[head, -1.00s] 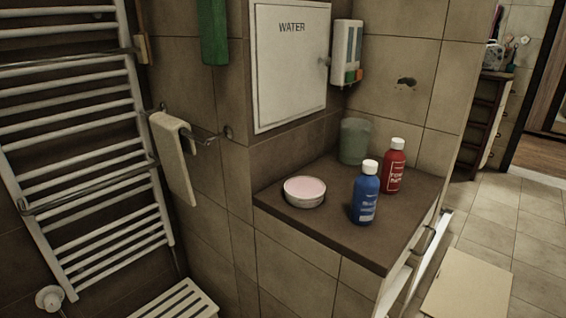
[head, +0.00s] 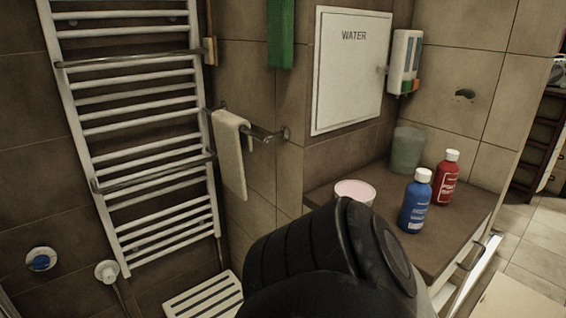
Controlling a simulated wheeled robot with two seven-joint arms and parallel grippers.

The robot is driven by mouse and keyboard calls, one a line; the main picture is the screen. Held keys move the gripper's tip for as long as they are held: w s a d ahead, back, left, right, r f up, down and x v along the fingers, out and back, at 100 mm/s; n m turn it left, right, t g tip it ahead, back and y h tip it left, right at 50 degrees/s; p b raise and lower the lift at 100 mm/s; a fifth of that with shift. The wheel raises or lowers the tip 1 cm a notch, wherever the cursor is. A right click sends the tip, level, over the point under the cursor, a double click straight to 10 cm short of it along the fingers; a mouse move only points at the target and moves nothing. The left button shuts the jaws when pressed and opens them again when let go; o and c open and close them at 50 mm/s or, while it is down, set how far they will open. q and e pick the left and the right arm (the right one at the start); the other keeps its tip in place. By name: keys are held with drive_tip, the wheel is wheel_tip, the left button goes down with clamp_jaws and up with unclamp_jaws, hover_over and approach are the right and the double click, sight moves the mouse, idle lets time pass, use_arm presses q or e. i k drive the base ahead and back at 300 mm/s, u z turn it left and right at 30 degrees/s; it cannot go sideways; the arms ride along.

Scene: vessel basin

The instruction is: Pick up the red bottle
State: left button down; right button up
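The red bottle (head: 446,181) has a white cap and stands upright on the dark counter (head: 470,219), towards its right side. A blue bottle (head: 414,205) with a white cap stands upright just in front and to the left of it. No gripper shows in the head view. A black arm part of mine fills the lower middle of the picture and hides the counter's front left part and some of the round pink-topped tin (head: 355,190).
A translucent cup (head: 407,149) stands behind the bottles near the wall. A white WATER cabinet (head: 350,72) and a dispenser (head: 405,62) hang above. A towel rail with a towel (head: 230,155) and a radiator (head: 140,130) are on the left.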

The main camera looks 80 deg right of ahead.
sight(447, 175)
drive_tip(key=k, duration=1.7)
drive_tip(key=z, duration=0.1)
